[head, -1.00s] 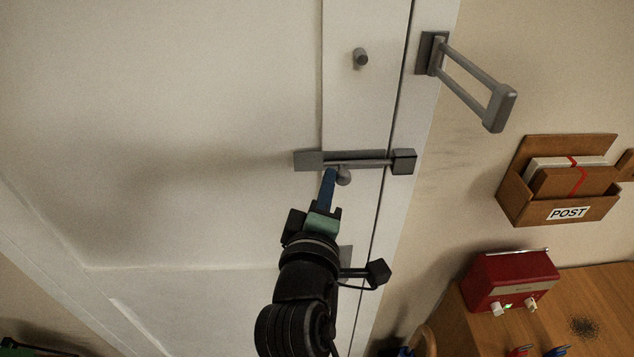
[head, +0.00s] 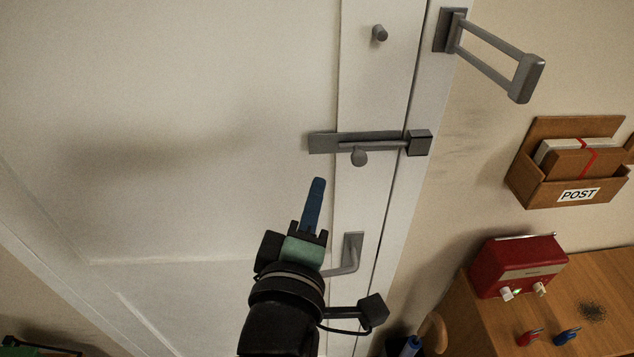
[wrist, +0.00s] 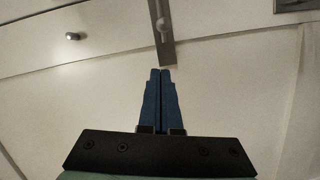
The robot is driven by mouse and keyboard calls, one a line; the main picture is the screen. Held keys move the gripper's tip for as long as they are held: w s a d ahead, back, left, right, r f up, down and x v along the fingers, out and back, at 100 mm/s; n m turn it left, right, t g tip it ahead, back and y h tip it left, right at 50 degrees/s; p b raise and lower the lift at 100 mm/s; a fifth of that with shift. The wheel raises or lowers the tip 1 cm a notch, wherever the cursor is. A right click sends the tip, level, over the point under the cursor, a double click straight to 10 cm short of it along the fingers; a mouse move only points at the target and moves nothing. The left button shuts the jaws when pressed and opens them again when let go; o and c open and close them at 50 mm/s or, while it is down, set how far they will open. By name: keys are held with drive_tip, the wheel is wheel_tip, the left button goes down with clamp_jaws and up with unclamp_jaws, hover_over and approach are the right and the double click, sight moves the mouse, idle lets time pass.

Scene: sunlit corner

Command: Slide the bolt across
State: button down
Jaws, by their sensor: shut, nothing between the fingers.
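The bolt (head: 375,141) is a grey metal bar on a backplate on the white door (head: 200,120). Its right end sits in the dark keeper block (head: 419,142) on the frame, across the door's edge gap. The round bolt knob (head: 359,157) hangs below the bar near its middle. In the wrist view the bolt's plate (wrist: 166,50) runs up from just beyond my fingertips, with the knob (wrist: 163,24) on it. My gripper (head: 318,181) is shut and empty, with blue fingers pressed together. It is below and left of the knob, apart from it. The fingers show together in the wrist view (wrist: 160,72).
A lever handle (head: 351,255) is below the bolt, partly behind my gripper. A small knob (head: 379,33) and an open swing-bar latch (head: 500,55) are above. A wooden post box (head: 570,165) hangs right. A red radio (head: 518,266) stands on a wooden table (head: 600,285).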

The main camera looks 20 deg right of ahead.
drive_tip(key=shift+s+a+r, duration=0.1)
drive_tip(key=shift+s+a, duration=0.7)
drive_tip(key=shift+a, duration=0.15)
drive_tip(key=shift+a, duration=0.1)
